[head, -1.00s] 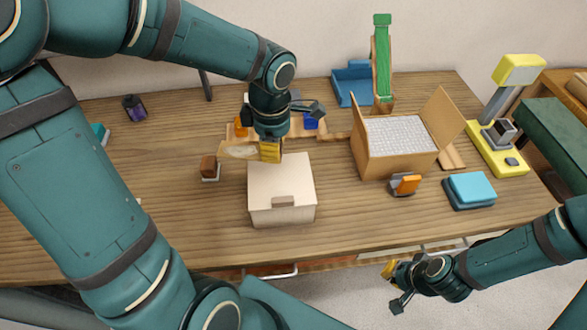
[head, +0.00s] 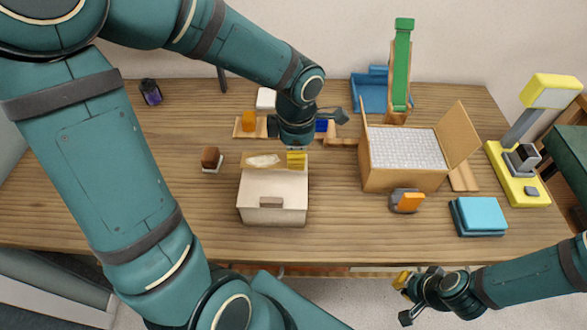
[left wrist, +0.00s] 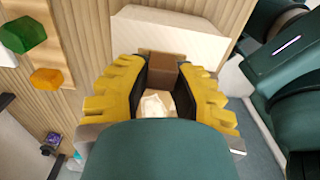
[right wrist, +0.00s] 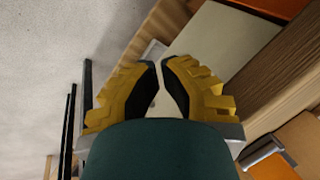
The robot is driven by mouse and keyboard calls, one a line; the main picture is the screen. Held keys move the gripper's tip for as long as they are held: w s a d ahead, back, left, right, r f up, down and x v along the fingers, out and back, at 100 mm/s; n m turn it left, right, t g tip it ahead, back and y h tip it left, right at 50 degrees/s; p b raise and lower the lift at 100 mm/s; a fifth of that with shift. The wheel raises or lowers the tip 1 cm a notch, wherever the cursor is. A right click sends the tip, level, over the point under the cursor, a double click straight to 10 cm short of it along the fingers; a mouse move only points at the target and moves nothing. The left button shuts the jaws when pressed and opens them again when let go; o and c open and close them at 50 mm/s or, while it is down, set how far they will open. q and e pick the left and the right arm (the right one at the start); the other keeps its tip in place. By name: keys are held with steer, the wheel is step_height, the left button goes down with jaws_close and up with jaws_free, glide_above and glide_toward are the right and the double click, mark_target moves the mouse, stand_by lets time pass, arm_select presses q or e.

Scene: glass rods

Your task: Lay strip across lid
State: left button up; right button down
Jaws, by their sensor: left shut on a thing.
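A pale box (head: 272,190) with a flat lid and a brown patch on its front stands on the table. A tan strip (head: 247,158) with a whitish patch lies along the box's back edge in the head view. My left gripper (head: 297,158) is shut on the strip at its right end. In the left wrist view, a brown piece of it (left wrist: 165,68) shows between the fingers, against the pale box (left wrist: 175,35). I cannot tell if the strip touches the lid. My right gripper (head: 402,282) is empty beyond the table's front edge; its fingertips nearly meet.
An open carton (head: 390,180) stands to the right of the box, with an orange-and-grey item (head: 407,201) before it. A blue stack (head: 478,216) and a yellow stand (head: 520,180) are farther right. A small brown-topped block (head: 211,157) is left. Table front left is clear.

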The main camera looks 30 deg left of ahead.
mark_target(296, 175)
arm_select(q)
steer(key=shift+f+b, duration=0.4)
steer(key=shift+f, duration=2.05)
steer(key=shift+f, duration=0.1)
steer(key=o, duration=0.7)
steer(key=shift+r, duration=0.25)
step_height(296, 175, up, 12)
steer(key=shift+f+p, duration=0.1)
steer(key=shift+p, duration=1.05)
